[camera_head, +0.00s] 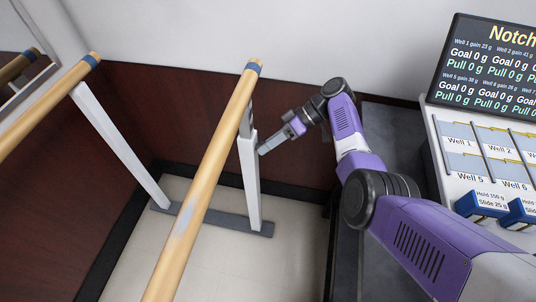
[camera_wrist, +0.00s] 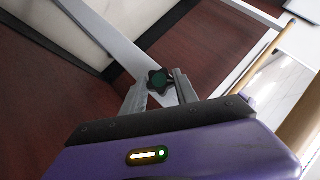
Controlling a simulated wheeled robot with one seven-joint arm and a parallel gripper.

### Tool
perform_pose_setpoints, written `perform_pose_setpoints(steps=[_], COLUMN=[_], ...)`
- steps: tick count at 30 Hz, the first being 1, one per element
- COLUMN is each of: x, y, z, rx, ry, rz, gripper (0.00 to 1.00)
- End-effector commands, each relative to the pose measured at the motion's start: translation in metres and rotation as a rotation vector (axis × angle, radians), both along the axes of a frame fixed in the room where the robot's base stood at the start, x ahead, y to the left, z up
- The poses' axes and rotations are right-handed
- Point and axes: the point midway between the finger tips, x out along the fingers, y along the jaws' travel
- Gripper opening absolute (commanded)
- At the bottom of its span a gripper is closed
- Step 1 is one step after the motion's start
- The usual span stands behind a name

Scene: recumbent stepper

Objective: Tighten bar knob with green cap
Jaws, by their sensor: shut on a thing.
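In the head view my gripper (camera_head: 262,151) reaches left to the white post (camera_head: 249,180) under the near wooden bar (camera_head: 208,170). The knob itself cannot be made out in the head view.
A second wooden bar (camera_head: 45,103) on a white post (camera_head: 120,146) stands at the left. A grey foot (camera_head: 213,219) joins the posts on the floor. A dark red wall panel lies behind. At the right are a screen (camera_head: 490,65) and a white board with labelled wells (camera_head: 465,145).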

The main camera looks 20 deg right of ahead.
Motion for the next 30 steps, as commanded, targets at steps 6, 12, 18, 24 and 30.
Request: perform_pose_setpoints(steps=[6,12,18,24,30], x=[0.0025,0.0030,0.0033,0.0035,0.0033], y=[-0.0018,-0.0024,-0.0028,-0.0026,-0.0023], z=[-0.0110,-0.0108,-0.0093,-0.0075,-0.0062], rx=[0.106,0.188,0.249,0.285,0.301], ry=[0.141,0.255,0.340,0.393,0.414], rz=[0.000,0.000,-0.001,-0.002,-0.002], gripper=[0.00,0.00,0.00,0.00,0.00])
